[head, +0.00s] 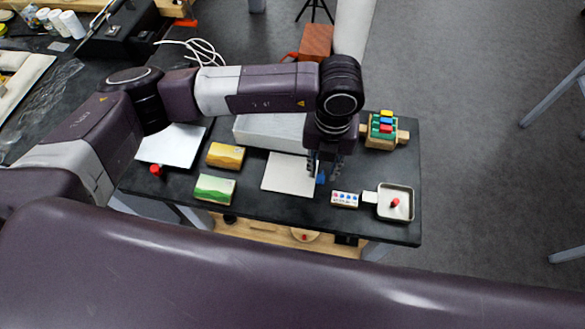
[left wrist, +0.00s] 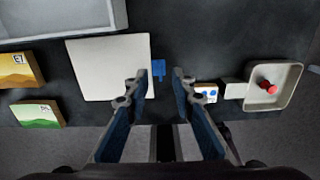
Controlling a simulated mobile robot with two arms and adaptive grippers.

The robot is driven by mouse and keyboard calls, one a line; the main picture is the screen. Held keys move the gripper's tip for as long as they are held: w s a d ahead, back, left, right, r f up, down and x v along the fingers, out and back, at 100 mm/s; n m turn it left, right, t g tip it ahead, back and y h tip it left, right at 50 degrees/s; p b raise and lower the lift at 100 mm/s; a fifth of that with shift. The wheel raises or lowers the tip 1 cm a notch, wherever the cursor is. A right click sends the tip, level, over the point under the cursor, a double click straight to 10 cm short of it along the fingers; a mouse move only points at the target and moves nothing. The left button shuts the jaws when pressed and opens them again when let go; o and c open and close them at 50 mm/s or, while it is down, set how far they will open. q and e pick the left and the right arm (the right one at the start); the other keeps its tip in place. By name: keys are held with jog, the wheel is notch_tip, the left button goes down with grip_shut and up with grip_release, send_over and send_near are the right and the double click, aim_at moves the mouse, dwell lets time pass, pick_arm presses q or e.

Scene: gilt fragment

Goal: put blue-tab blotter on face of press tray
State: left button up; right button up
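The blotter (head: 288,174) is a flat white square on the dark table, with a small blue tab (head: 321,177) at its right edge. In the left wrist view the blotter (left wrist: 105,66) lies left of centre and its tab (left wrist: 159,70) shows between the fingers. My left gripper (head: 324,171) is open and empty, pointing down over the tab; I cannot tell how high. A pale grey, rimmed tray (head: 262,131), perhaps the press tray, lies behind the blotter, partly hidden by my arm; it also shows in the left wrist view (left wrist: 116,14). My right gripper is out of view.
Yellow (head: 225,155) and green (head: 214,189) boxes lie left of the blotter. Right of it are a small dotted block (head: 344,199) and a metal dish (head: 409,203) with a red knob. A coloured-peg block (head: 381,131) stands behind. A white board (head: 170,147) lies far left.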

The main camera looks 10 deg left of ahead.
pick_arm(q)
notch_tip(320, 180, down, 3)
jog(key=shift+w+r, duration=0.15)
jog(key=shift+r, duration=0.05)
grip_shut()
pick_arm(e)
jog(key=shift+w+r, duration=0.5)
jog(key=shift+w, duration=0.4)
pick_arm(q)
jog(key=shift+r, duration=0.15)
